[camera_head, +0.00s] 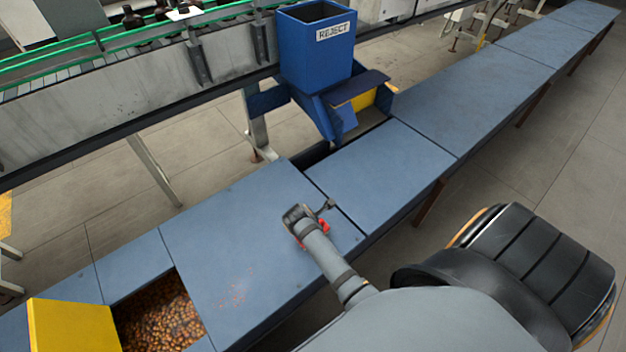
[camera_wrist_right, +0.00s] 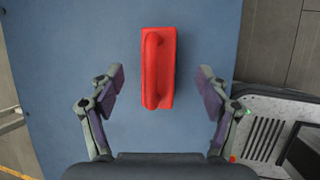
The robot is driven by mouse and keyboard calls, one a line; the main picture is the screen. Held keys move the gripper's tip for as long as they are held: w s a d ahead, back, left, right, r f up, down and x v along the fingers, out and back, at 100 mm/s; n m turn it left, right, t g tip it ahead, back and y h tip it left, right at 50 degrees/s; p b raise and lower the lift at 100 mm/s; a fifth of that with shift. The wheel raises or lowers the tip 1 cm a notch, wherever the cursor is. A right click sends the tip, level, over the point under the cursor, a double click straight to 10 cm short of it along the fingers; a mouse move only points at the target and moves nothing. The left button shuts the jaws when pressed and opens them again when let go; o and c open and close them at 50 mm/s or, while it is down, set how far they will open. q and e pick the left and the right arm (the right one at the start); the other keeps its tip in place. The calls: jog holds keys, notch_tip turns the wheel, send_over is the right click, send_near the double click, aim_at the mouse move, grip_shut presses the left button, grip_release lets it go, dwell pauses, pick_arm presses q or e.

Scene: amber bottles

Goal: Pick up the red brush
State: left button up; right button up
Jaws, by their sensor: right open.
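The red brush (camera_wrist_right: 159,68) lies on the blue table top (camera_wrist_right: 60,70), its long side running up and down in the right wrist view. My right gripper (camera_wrist_right: 159,88) is open, with one finger on each side of the brush and clear gaps between. In the head view the right gripper (camera_head: 308,210) is over the table and covers most of the brush; only a bit of red (camera_head: 318,227) shows beside it. I cannot tell the gripper's height above the table. My left gripper is not in view.
A blue reject bin (camera_head: 310,55) stands behind the table. A bin of brown pieces (camera_head: 160,318) and a yellow panel (camera_head: 72,325) are at the lower left. Reddish specks (camera_head: 235,288) lie on the table. The table continues clear to the upper right.

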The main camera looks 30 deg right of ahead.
jog(key=x, duration=0.2)
jog(key=b+x, duration=0.1)
jog(key=x, duration=0.3)
jog(key=shift+w+a+f, duration=0.15)
jog(key=shift+f, duration=0.35)
jog(key=shift+r, duration=0.1)
jog(key=c, duration=1.4)
